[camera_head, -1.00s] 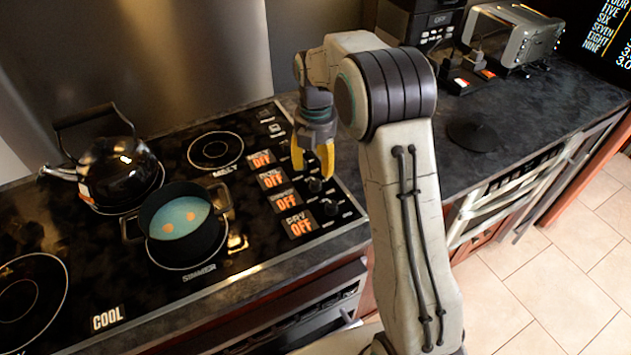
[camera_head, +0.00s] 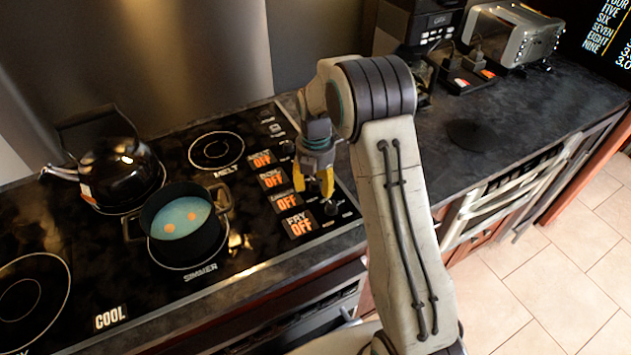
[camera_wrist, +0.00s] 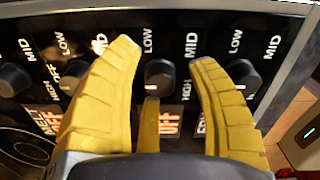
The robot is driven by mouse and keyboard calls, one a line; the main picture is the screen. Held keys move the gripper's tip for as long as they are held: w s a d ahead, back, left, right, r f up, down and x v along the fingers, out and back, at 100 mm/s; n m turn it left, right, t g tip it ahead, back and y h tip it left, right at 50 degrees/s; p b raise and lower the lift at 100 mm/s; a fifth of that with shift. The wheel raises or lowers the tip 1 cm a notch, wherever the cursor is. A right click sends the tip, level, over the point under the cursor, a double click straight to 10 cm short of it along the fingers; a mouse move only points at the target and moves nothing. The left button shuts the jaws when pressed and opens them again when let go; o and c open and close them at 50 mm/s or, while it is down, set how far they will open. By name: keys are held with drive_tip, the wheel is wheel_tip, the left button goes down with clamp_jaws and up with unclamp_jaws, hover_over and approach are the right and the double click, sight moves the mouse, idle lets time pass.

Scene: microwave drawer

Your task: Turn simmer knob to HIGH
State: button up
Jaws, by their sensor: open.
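The simmer knob (camera_wrist: 160,75) is a small black round knob on the black cooktop, between LOW, MID and HIGH marks. It is third in the row, beside the fry knob (camera_wrist: 243,73). My gripper (camera_wrist: 167,60) is open, its yellow fingers spread on either side of the simmer knob in the wrist view; I cannot tell whether they touch it. In the head view my gripper (camera_head: 314,185) points down over the knob row and hides the simmer knob there. The simmer display (camera_head: 284,202) shows orange OFF.
Other knobs sit close by, including the boil knob (camera_wrist: 72,78). A black pot (camera_head: 182,244) with blue liquid stands on the simmer burner. A black kettle (camera_head: 118,172) stands behind it. The counter (camera_head: 420,150) to the right is mostly clear.

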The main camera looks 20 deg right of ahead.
drive_tip(key=shift+o, duration=0.2)
clamp_jaws()
idle(0.3)
